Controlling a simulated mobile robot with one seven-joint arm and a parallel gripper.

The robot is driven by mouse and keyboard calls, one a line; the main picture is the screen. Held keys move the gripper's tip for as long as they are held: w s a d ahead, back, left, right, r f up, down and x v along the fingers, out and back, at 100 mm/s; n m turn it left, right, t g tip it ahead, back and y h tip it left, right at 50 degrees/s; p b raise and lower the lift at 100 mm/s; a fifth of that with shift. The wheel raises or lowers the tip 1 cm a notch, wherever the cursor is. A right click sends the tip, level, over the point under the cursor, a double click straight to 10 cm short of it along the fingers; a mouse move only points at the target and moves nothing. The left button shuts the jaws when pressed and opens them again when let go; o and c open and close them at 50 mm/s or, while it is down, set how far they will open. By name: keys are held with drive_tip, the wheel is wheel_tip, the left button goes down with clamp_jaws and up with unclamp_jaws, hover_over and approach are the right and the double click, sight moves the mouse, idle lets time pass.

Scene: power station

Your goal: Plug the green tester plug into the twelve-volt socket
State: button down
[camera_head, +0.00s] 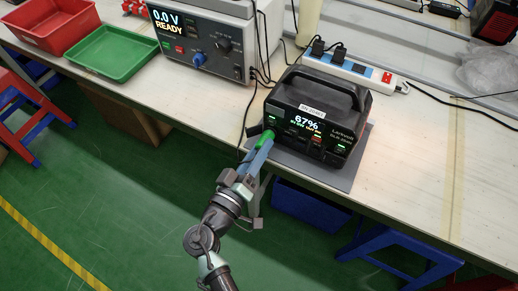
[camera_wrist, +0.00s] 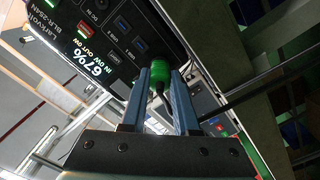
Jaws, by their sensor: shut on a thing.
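The power station (camera_head: 345,98) is a dark box with a handle, and its screen reads 67%. It stands on the table, and its panel also shows in the wrist view (camera_wrist: 98,28). My gripper (camera_head: 262,146) is shut on the green plug (camera_head: 267,136) at the left end of the front panel. In the wrist view the plug (camera_wrist: 153,71) sits between my two blue-grey fingers (camera_wrist: 160,80), with its front end at the panel. The twelve-volt socket is hidden, so I cannot tell how deep the plug sits. The tester (camera_head: 215,42) reads 0.0 V READY.
A grey mat (camera_head: 345,180) lies under the power station. A power strip (camera_head: 350,70) with black plugs is behind it. Black cables run between tester and power station. A green tray (camera_head: 112,53) and red bin (camera_head: 55,25) stand at left. The table's right side is mostly clear.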

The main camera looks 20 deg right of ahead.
drive_tip(key=shift+w+d, duration=0.15)
idle(0.4)
drive_tip(key=c, duration=0.6)
unclamp_jaws()
drive_tip(key=b+v, duration=0.1)
drive_tip(key=v, duration=1.2)
